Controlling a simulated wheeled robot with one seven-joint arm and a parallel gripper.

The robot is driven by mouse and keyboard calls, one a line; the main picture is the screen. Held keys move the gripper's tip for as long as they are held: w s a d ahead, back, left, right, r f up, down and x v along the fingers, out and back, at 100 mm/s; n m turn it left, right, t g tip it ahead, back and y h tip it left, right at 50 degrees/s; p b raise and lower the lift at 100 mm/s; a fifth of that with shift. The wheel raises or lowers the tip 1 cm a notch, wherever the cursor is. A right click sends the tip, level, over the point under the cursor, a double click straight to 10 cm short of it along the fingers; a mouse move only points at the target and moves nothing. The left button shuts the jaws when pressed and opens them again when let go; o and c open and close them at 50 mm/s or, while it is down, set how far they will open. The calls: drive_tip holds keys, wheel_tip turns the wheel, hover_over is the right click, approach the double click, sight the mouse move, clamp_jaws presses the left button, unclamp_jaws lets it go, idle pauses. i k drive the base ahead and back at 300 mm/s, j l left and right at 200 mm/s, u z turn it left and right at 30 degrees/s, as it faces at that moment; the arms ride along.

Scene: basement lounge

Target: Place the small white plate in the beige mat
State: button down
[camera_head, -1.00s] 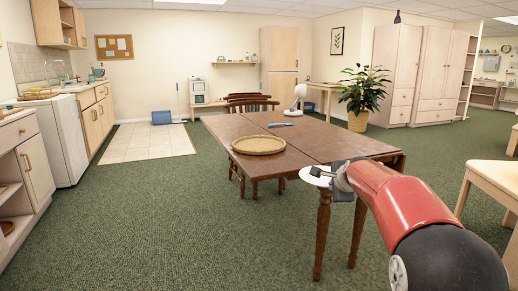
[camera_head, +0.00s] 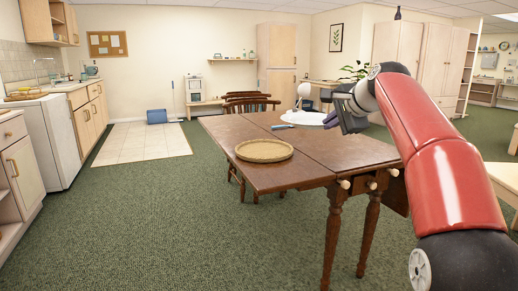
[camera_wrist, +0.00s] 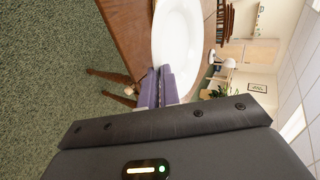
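The small white plate (camera_head: 305,118) is held up by its rim above the right side of the brown table, and it fills the top middle of the wrist view (camera_wrist: 177,38). My gripper (camera_head: 345,115) is shut on the near rim, with its purple fingers (camera_wrist: 158,88) side by side at the plate's edge. The beige mat (camera_head: 264,151), a round woven piece with a raised rim, lies on the table's left part and looks empty. The plate is apart from the mat, to its right and higher. Part of the plate is hidden behind my gripper.
The brown wooden table (camera_head: 300,165) is mostly bare. A blue object (camera_head: 283,127) lies towards its far side. Wooden chairs (camera_head: 247,104) stand at the far side. Green carpet is free in front and left.

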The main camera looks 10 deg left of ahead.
sight(264, 151)
drive_tip(key=i+j, duration=0.95)
